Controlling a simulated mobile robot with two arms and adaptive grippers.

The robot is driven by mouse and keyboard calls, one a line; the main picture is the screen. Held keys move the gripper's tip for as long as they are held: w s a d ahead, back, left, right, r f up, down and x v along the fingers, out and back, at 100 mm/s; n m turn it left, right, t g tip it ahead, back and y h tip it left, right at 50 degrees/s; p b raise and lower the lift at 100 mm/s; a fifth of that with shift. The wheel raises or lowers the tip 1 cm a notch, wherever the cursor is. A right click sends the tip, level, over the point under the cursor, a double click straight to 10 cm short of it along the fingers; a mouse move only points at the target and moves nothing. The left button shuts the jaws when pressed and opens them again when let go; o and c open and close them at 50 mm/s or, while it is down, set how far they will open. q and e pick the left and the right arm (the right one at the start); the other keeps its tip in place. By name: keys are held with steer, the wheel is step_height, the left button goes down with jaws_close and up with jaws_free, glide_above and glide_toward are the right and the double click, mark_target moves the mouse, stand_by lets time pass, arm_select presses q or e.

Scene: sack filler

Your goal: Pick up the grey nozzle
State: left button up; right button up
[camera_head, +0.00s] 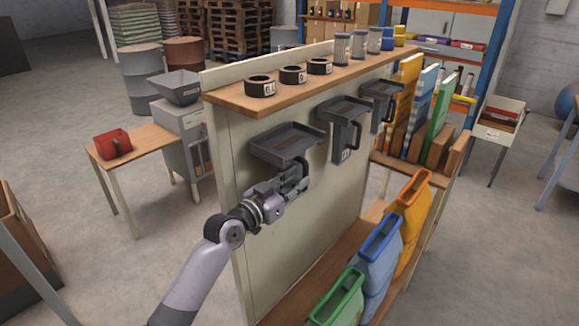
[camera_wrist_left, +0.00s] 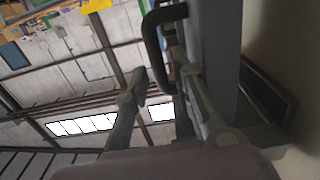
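Three dark grey tray-topped pieces with handles hang on the cream panel. I take them for nozzles but cannot tell which the task means. The nearest grey nozzle (camera_head: 287,141) is at the left; the middle one (camera_head: 343,112) and the far one (camera_head: 384,90) hang to its right. My left gripper (camera_head: 288,183) is just below the nearest tray, at its handle, which it partly hides. In the left wrist view, the dark handle (camera_wrist_left: 151,38) lies close to the fingers of the gripper (camera_wrist_left: 156,80), which look spread apart. Contact is unclear. My right gripper is out of view.
Several black rings and grey cylinders stand on the wooden shelf (camera_head: 234,97) above. Green, blue and orange sacks (camera_head: 380,255) stand at the lower right. A red container (camera_head: 112,145) sits on a small table (camera_head: 147,140) at left. The floor between is clear.

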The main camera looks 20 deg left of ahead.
mark_target(305, 175)
arm_select(q)
steer(key=p+x, duration=0.1)
steer(key=x, duration=0.3)
steer(key=shift+f, duration=0.1)
steer(key=shift+s, duration=0.1)
steer(key=shift+c, duration=0.3)
jaws_close()
